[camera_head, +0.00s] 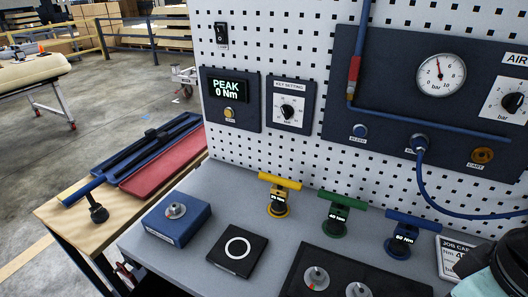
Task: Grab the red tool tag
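I cannot make out a red tool tag for certain. Small red pieces (127,275) show at the left edge of the grey bench, too small and partly hidden to identify. Three T-handled tools stand on the bench: yellow (280,182), green (342,199) and blue (412,219). Each carries a small dark label; the green one seems to read 40 Nm and the blue one 60 Nm. Part of my arm, dark and pale green, fills the lower right corner. My gripper's fingers are not in view.
The grey bench (215,185) holds a blue block (165,231) with a knob, a black pad (255,262) with a white ring, and a dark tray (310,258). A pegboard with gauge (441,75) and hose stands behind.

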